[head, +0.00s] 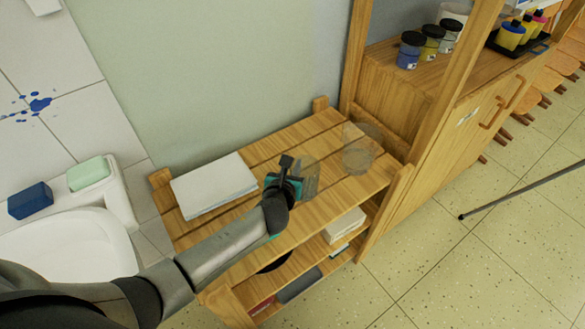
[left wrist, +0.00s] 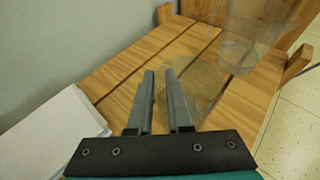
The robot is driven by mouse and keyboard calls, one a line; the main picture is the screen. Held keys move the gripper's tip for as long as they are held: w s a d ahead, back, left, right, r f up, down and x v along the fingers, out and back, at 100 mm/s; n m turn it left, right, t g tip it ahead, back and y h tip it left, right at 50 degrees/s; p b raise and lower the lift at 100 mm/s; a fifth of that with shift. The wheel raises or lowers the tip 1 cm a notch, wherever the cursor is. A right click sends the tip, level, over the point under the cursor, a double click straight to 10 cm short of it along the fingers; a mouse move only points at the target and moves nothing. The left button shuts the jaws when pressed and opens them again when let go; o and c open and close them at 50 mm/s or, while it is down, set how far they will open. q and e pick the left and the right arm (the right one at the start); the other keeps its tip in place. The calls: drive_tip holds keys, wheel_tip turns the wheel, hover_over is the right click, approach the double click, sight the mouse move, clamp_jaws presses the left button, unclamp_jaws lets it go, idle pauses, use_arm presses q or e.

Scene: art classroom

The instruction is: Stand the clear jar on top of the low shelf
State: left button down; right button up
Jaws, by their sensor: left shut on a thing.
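The low shelf (head: 325,135) is a slatted wooden unit against the wall, and its top also shows in the left wrist view (left wrist: 130,75). My left gripper (head: 290,176) is over the middle of the shelf top, with its fingers close together in the left wrist view (left wrist: 161,80). It is shut on the clear jar (head: 309,178), which is faint and see-through beside the fingers; it also shows in the left wrist view (left wrist: 198,88). I cannot tell whether the jar's base touches the slats. My right gripper is not in view.
Another clear container (head: 360,157) stands on the shelf top to the right of the jar. A white paper stack (head: 213,185) lies at the left. A tall cabinet (head: 440,130) with paint jars adjoins on the right, and a sink (head: 70,245) is at left.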

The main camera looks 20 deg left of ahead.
use_arm(q)
drive_tip(key=shift+r, duration=0.1)
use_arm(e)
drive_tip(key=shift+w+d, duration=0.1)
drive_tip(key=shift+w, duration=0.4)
use_arm(q)
drive_tip(key=c, duration=1.2)
unclamp_jaws()
drive_tip(key=shift+c, duration=0.2)
drive_tip(key=o, duration=0.4)
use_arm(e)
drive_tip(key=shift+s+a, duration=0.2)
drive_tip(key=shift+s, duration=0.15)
use_arm(q)
drive_tip(key=shift+s, duration=0.1)
drive_tip(key=a+p+v, duration=0.1)
drive_tip(key=p+v, duration=0.3)
drive_tip(key=v, duration=0.7)
drive_tip(key=shift+s+d+r, duration=0.15)
drive_tip(key=shift+s+d, duration=0.2)
drive_tip(key=shift+d, duration=0.15)
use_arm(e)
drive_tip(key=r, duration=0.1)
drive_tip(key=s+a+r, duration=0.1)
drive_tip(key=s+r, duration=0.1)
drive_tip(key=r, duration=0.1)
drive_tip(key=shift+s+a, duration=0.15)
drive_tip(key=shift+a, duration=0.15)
